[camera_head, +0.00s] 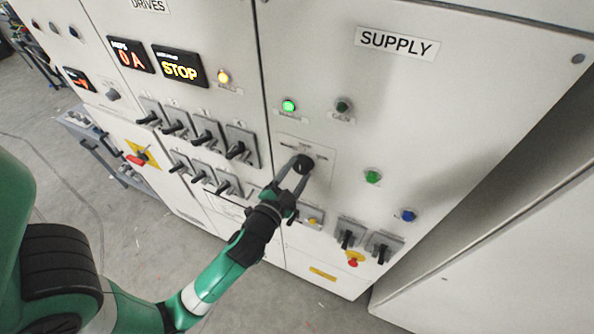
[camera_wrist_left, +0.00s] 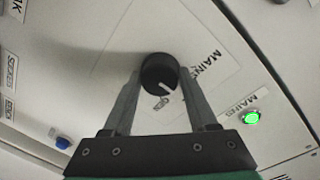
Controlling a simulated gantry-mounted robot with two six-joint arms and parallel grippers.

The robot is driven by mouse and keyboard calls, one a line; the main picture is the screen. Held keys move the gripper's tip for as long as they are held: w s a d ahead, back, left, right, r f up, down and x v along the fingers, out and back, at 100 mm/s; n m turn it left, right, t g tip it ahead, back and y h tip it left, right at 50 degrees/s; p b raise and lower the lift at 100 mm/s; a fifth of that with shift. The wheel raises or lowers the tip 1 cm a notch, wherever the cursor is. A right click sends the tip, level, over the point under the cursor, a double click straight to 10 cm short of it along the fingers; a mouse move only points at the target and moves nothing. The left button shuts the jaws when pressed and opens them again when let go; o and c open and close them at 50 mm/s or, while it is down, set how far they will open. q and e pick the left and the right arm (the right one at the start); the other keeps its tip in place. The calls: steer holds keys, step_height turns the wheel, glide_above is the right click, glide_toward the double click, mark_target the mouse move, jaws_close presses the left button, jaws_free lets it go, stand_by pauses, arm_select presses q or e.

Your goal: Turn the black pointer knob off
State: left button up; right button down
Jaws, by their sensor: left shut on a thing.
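The black pointer knob (camera_head: 304,162) is on the SUPPLY panel, below a lit green lamp. My left gripper (camera_head: 298,175) has one finger on each side of it and is shut on it. In the left wrist view the round knob (camera_wrist_left: 159,70) sits between the two grey fingers, with its white pointer line slanting toward the lower right. A small label (camera_wrist_left: 160,103) lies just below the knob; part of it is hard to read. My right gripper is not in view.
Above the knob are a lit green lamp (camera_head: 289,105) and a dark one (camera_head: 344,105). Green (camera_head: 373,176) and blue (camera_head: 408,215) buttons are to the right. Several grey lever switches (camera_head: 240,148) are close on the left, and two more (camera_head: 349,236) are below right.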

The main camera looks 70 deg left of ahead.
arm_select(q)
steer(key=o, duration=1.4)
steer(key=shift+c, duration=0.2)
steer(key=shift+s+d+f, duration=0.1)
steer(key=shift+s+d, duration=0.2)
steer(key=b+v, duration=0.2)
steer(key=v, duration=0.8)
steer(key=shift+s+d+b, duration=0.25)
steer(key=shift+s+b, duration=0.05)
steer(key=shift+b, duration=0.05)
